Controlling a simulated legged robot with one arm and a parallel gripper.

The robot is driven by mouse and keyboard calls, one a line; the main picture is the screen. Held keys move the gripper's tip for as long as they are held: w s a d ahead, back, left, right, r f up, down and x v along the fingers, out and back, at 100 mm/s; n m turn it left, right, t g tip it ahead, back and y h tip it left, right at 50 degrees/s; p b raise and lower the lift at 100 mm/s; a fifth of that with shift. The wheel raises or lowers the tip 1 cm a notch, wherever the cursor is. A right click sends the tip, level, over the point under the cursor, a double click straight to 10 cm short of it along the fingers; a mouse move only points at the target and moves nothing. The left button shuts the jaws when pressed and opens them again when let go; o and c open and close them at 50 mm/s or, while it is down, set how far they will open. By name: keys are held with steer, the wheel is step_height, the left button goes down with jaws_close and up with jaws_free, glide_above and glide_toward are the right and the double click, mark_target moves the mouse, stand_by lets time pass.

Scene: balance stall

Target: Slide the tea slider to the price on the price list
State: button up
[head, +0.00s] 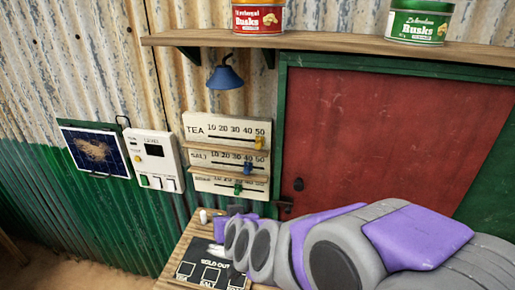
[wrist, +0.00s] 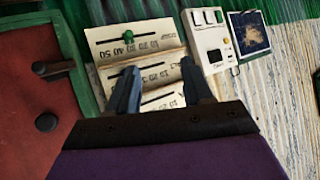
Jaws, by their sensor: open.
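The slider board (head: 198,130) hangs on the wall with three scale rows. The tea slider (head: 258,143) is a yellow knob on the top row, labelled TEA, near the 50 end. A blue knob (head: 248,168) is on the salt row and a green knob (head: 238,188) on the bottom row. The wrist view shows the board upside down, with the green knob (wrist: 128,38) at top; the yellow knob is not visible there. My gripper (wrist: 158,66) is open and empty, its fingers in front of the board. No readable price list shows.
A white meter box (head: 155,160) and a dark blue panel (head: 95,150) hang left. A red door (head: 390,130) is right. A blue lamp (head: 225,77) hangs under the shelf (head: 330,43).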

steer(key=w+r+m+t+h+p, duration=0.1)
steer(key=w+r+t+h, duration=0.15)
steer(key=w, duration=0.25)
steer(key=m+t+h+p, duration=0.1)
steer(key=t+h, duration=0.3)
steer(key=h, duration=0.2)
glide_toward(257, 147)
steer(key=b+x, duration=0.1)
steer(key=x, duration=0.5)
steer(key=shift+w+d+f, duration=0.15)
steer(key=shift+w, duration=0.1)
steer(key=shift+w+d, duration=0.15)
steer(key=shift+w, duration=0.5)
jaws_close()
